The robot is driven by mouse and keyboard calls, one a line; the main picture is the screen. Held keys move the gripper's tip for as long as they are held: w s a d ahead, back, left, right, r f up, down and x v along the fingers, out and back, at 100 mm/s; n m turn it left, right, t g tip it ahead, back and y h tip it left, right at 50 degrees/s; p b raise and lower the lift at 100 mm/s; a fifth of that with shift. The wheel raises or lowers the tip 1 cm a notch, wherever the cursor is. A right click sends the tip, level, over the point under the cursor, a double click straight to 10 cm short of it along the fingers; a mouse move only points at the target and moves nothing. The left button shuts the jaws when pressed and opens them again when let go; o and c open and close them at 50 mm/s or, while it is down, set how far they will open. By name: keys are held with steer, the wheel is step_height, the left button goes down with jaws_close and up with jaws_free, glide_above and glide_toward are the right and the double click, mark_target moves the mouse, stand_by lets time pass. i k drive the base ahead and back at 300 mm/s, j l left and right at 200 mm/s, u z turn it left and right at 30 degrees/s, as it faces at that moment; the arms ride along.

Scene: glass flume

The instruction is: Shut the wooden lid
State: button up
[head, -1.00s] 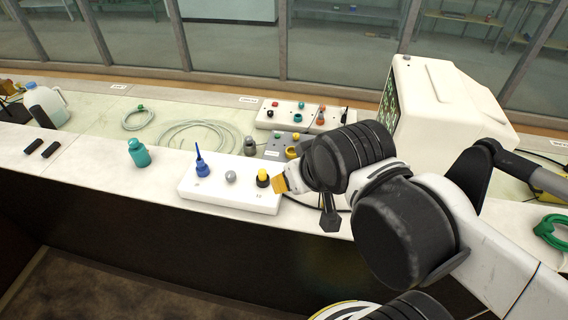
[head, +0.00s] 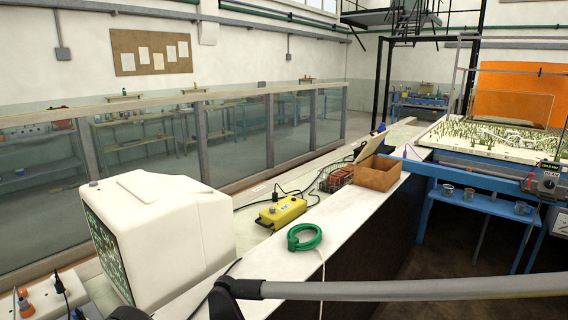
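A brown wooden box (head: 378,174) stands on the white bench top, in the middle distance right of centre.
A white monitor (head: 160,235) stands at the near left. Blue tables (head: 480,203) are at right.

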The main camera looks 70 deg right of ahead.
mark_target(375, 141)
steer(key=z, duration=3.05)
